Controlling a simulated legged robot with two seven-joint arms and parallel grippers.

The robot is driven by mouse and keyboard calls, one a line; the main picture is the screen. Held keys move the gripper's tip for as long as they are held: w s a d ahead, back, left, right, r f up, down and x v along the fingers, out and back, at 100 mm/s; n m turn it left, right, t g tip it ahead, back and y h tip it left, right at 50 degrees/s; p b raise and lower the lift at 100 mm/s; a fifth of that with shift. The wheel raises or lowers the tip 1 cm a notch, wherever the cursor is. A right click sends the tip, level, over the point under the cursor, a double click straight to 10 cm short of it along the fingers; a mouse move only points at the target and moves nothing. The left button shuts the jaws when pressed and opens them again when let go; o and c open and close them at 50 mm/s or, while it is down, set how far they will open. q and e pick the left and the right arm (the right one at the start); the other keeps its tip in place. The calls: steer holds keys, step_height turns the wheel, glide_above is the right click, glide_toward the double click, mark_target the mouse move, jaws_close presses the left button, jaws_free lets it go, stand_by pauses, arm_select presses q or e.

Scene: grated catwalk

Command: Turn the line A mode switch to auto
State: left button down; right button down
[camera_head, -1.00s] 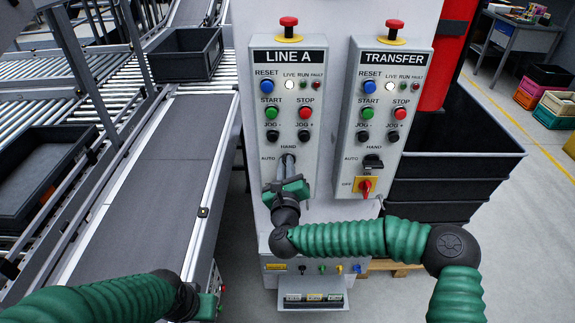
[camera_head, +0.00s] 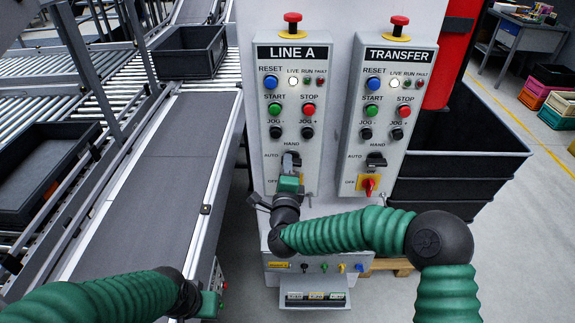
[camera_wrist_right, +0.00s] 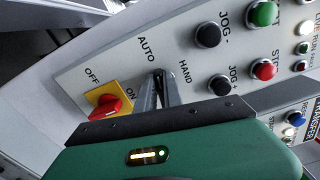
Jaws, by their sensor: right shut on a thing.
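The LINE A panel (camera_head: 300,110) is grey, with a mode area marked AUTO on the left and HAND above. My right gripper (camera_head: 290,163) is at that mode area, its fingers shut on the line A mode switch. In the right wrist view its fingertips (camera_wrist_right: 158,76) meet the panel between the AUTO and HAND labels. The fingers hide most of the switch, so its exact angle cannot be told. My left gripper (camera_head: 210,303) is low at the left, beside the conveyor, mostly hidden by its wrist; its jaws cannot be read.
A red OFF/ON knob (camera_wrist_right: 110,105) on a yellow plate sits just below the mode switch. The TRANSFER panel (camera_head: 389,115) stands close on the right with a similar black switch (camera_head: 376,160). Red mushroom buttons top both panels. A conveyor (camera_head: 150,190) runs at the left.

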steer(key=shift+a+f+n, duration=0.1)
steer(key=shift+f+n, duration=0.2)
steer(key=shift+n, duration=0.7)
steer(key=shift+s+f, duration=0.1)
steer(key=c, duration=1.5)
jaws_free()
steer(key=shift+a, duration=0.1)
steer(key=s+b, duration=0.1)
steer(key=s, duration=1.5)
steer(key=shift+s+b, duration=0.3)
steer(key=shift+b, duration=0.1)
